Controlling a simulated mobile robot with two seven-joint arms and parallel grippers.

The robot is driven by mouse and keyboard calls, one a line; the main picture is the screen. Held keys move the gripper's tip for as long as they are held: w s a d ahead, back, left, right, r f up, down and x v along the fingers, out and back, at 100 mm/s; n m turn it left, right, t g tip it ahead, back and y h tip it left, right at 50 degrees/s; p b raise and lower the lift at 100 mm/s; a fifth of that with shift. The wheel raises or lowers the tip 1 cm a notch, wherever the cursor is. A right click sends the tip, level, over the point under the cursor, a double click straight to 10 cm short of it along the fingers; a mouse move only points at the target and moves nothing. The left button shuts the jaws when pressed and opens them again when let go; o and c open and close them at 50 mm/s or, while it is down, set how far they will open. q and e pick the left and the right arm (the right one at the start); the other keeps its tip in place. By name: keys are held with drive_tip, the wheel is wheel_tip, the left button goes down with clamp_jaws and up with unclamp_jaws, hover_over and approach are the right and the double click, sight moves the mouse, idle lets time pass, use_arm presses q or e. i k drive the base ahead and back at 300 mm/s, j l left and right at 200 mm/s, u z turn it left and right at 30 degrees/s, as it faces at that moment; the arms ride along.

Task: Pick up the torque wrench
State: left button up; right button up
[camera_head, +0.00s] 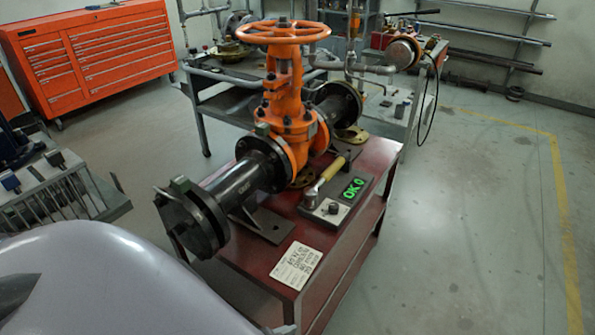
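The torque wrench (329,173) has a yellow shaft with a dark end toward the back and a grey head at the front. It lies slanted on the red table, to the right of the orange gate valve (285,125), with its head by a small light block (326,212) with a dark knob. I cannot tell whether it rests on the table or on a holder. Neither gripper can be made out. A smooth pale surface, probably my arm, fills the lower left.
The valve's handwheel and flanged black pipe (237,183) stand along the red table's (252,271) left side. A printed card (297,265) lies at its front. A grey workbench stands behind, an orange tool cabinet (90,55) at back left. The floor on the right is clear.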

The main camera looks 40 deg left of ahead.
sight(310, 192)
drive_tip(key=u, duration=1.05)
